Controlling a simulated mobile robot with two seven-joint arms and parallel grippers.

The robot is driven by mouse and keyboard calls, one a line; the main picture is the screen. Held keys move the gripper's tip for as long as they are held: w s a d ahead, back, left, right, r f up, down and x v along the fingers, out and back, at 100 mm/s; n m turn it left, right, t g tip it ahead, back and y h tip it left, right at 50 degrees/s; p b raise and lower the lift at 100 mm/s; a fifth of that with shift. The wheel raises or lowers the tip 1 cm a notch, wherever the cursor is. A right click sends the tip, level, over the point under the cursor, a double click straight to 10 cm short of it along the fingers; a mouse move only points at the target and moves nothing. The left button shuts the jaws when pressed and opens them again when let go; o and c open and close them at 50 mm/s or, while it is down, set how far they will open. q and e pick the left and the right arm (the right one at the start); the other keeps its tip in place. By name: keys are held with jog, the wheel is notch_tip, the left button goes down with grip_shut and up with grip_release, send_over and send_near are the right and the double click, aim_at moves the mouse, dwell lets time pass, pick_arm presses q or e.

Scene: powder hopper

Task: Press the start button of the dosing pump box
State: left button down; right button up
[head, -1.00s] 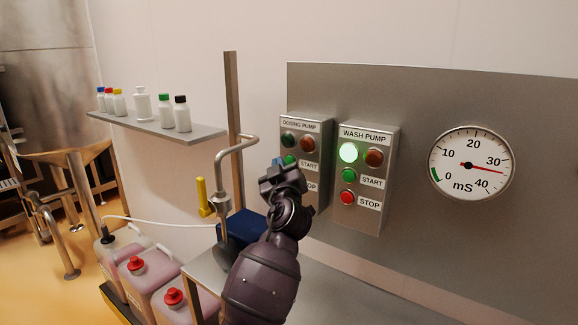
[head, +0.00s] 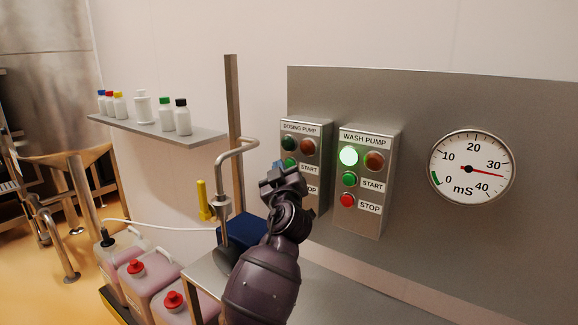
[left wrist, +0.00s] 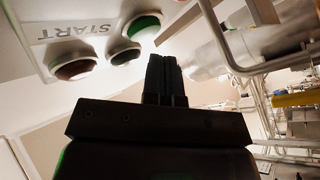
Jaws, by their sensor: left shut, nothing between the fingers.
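The dosing pump box (head: 316,178) is a grey metal box on the steel panel. Its green start button (head: 289,163) shows just above my left gripper (head: 279,172), which hides the lower left of the box. The dark green lamp (head: 289,144) and amber lamp (head: 307,147) on it look unlit. In the left wrist view the start button (left wrist: 144,26) is beside the upside-down START label. My left gripper's closed fingers (left wrist: 164,62) are empty and point close to the button. I cannot tell whether they touch it. My right gripper is not in view.
A bent metal pipe (head: 238,148) and a post (head: 234,110) stand close left. A shelf with bottles (head: 205,135) and red-capped canisters (head: 140,290) are farther left.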

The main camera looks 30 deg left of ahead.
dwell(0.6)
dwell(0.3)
pick_arm(q)
jog(key=shift+w+b, duration=0.45)
jog(key=shift+b, duration=0.05)
dwell(0.4)
